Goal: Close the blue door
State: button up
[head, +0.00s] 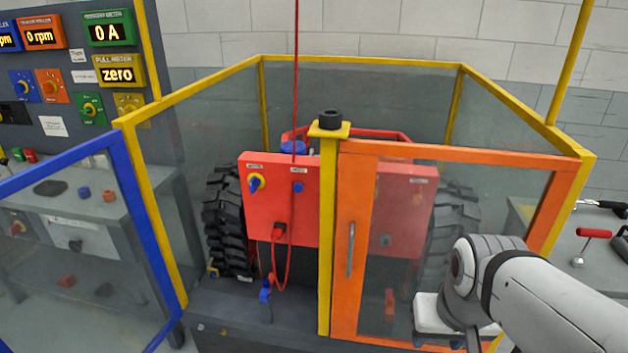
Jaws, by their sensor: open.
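The blue door (140,225) is a blue-framed clear panel at the left. It stands open, swung outward from the left yellow post of the cage, and its far left part is cut off by the picture edge. I see no handle on the part in view. The doorway between that post and the middle yellow post (326,230) is open. My gripper (440,342) is partly in view at the bottom right, in front of the orange door. It is open, apart from the blue door, and its lower part is cut off.
The closed orange door (351,190) has a grey vertical handle (350,250). A red machine (280,200) with a hanging red cable and large black tyres stands inside the cage. A control panel (70,75) and bench are at left. Another bench with red-handled parts is at right.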

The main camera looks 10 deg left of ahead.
aim_at(113, 143)
jog(key=k, duration=1.05)
jog(key=u, duration=2.55)
jog(key=i, duration=3.95)
jog(key=z, duration=0.55)
